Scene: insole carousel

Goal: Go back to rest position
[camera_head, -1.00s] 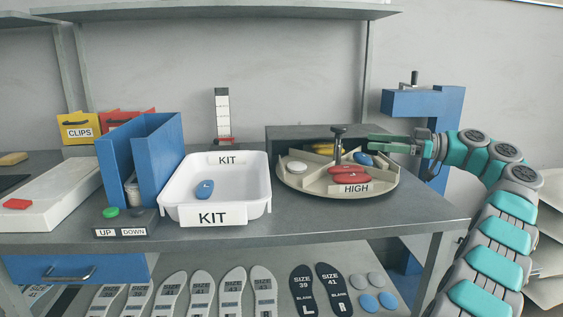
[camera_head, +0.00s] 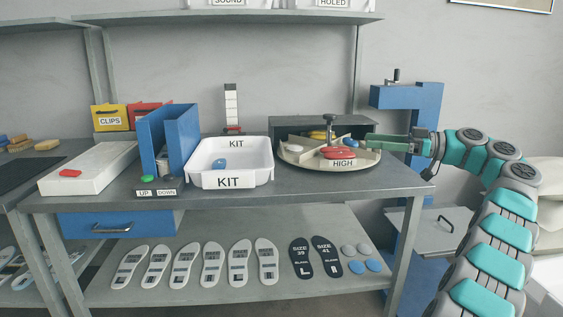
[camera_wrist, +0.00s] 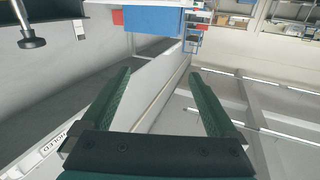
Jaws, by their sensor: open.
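My gripper (camera_head: 378,141) is at the right end of the workbench, level with the carousel's far side, pointing left. In the wrist view its two green fingers (camera_wrist: 161,74) stand wide apart with nothing between them. The round carousel (camera_head: 290,158), labelled HIGH, carries red, yellow and white pieces in its compartments. The gripper's fingertips overlap its right edge in the picture; I cannot tell the gap, and they hide part of it. The white KIT tray (camera_head: 264,160) stands left of the carousel with one blue piece (camera_head: 219,164) inside.
A blue post with a crank (camera_head: 408,96) stands behind my arm. The bench (camera_head: 300,189) has a lower shelf with several insoles (camera_head: 213,262). A blue holder (camera_head: 180,140) and a white box (camera_head: 95,165) are at left.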

